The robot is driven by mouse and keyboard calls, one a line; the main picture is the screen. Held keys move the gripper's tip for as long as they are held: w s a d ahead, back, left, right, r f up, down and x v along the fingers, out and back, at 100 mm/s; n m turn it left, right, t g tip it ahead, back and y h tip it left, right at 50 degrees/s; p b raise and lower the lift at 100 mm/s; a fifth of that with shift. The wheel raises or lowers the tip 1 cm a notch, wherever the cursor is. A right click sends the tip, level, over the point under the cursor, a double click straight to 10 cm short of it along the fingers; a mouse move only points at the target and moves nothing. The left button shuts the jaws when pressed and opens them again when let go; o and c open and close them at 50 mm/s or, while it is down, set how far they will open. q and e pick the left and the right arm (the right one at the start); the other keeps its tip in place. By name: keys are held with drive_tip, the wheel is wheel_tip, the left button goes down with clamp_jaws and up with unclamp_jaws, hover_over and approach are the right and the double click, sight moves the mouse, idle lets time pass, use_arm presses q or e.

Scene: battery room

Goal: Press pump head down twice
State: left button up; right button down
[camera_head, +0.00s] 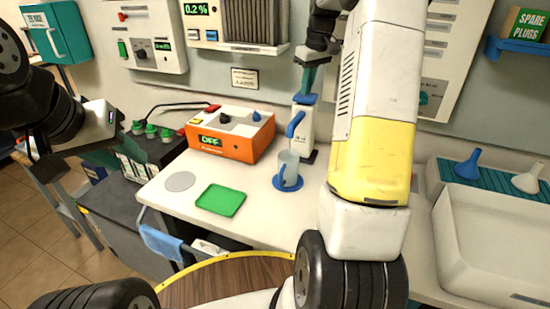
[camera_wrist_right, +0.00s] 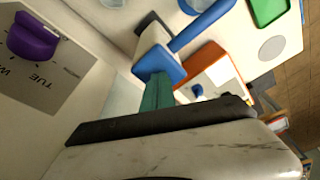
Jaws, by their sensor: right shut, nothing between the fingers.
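The pump dispenser (camera_head: 303,130) is a white upright body with a blue pump head (camera_head: 306,98) and a blue spout (camera_head: 295,124), on the counter against the wall. My right gripper (camera_head: 308,84) is shut and empty, pointing down with its teal fingertips at the top of the pump head. In the right wrist view, the fingers (camera_wrist_right: 157,92) meet the blue head (camera_wrist_right: 160,64); whether they press on it I cannot tell. A clear cup (camera_head: 289,166) stands under the spout on a blue round mat (camera_head: 277,185). My left gripper (camera_head: 108,157) hangs at the left, away from the dispenser.
An orange charger (camera_head: 232,141) reading OFF stands left of the dispenser. A green tray (camera_head: 221,200) and a grey disc (camera_head: 180,181) lie on the counter (camera_head: 255,228). A sink (camera_head: 495,230) with blue and white funnels is at the right. My right arm hides the counter between.

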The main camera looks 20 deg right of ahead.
idle(0.3)
drive_tip(key=shift+w+a+v, duration=0.1)
drive_tip(key=shift+w+v, duration=0.05)
drive_tip(key=shift+v, duration=0.7)
drive_tip(key=shift+w+a+v, duration=0.1)
drive_tip(key=shift+w+v, duration=0.05)
drive_tip(key=shift+v, duration=0.7)
drive_tip(key=shift+w+v, duration=0.2)
drive_tip(key=shift+v, duration=0.65)
drive_tip(key=shift+r, duration=0.1)
drive_tip(key=w+v, duration=0.1)
drive_tip(key=v, duration=0.5)
drive_tip(key=shift+a, duration=0.3)
